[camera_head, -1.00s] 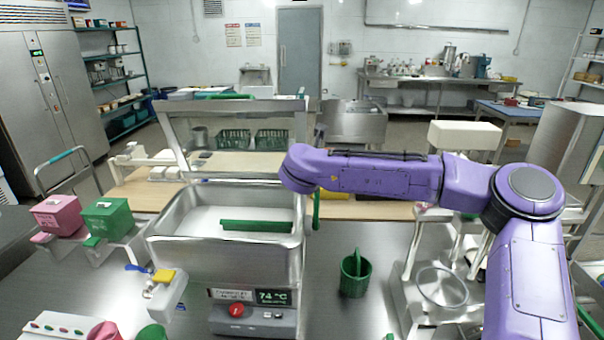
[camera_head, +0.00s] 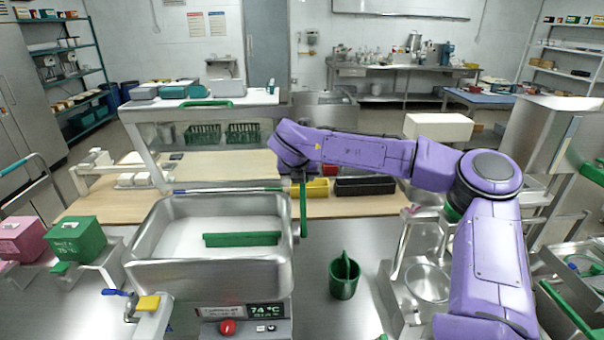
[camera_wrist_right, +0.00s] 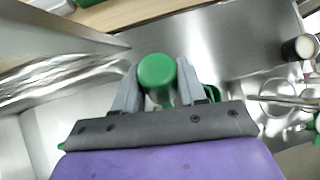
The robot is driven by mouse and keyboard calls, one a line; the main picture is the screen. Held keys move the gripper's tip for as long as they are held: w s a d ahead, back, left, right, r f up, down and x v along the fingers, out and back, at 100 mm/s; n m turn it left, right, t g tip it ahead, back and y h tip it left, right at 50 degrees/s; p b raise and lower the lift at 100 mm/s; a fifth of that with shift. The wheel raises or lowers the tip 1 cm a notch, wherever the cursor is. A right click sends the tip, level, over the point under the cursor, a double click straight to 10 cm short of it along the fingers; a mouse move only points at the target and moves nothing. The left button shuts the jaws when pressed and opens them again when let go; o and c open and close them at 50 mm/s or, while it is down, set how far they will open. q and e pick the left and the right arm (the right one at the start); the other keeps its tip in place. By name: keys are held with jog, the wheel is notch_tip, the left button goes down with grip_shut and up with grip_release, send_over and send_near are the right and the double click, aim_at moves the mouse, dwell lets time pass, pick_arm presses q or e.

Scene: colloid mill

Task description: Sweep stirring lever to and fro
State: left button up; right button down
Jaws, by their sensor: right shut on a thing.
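A steel vat (camera_head: 205,277) stands on the bench with a green paddle bar (camera_head: 242,239) lying across its inside. The upright green stirring lever (camera_head: 304,210) is just right of the vat. My right gripper (camera_head: 299,178) is at the lever's upper end, mostly hidden under my purple forearm. In the right wrist view, both fingers of the gripper (camera_wrist_right: 157,88) are shut on the round green end of the lever (camera_wrist_right: 156,73). My left gripper is not in view.
A green cup (camera_head: 344,279) stands on the bench right of the vat. A control box with a red knob (camera_head: 227,327) is in front. Pink (camera_head: 22,238) and green boxes (camera_head: 78,238) are at left. A black tray (camera_head: 364,187) lies behind. Bare bench lies around the cup.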

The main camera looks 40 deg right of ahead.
jog(key=shift+r, duration=0.1)
jog(key=c, duration=0.7)
grip_release()
jog(key=shift+w+d, duration=0.1)
jog(key=shift+w, duration=0.05)
jog(key=b+v, duration=0.3)
jog(key=v, duration=0.7)
jog(key=shift+r+b, duration=0.1)
jog(key=shift+b, duration=0.3)
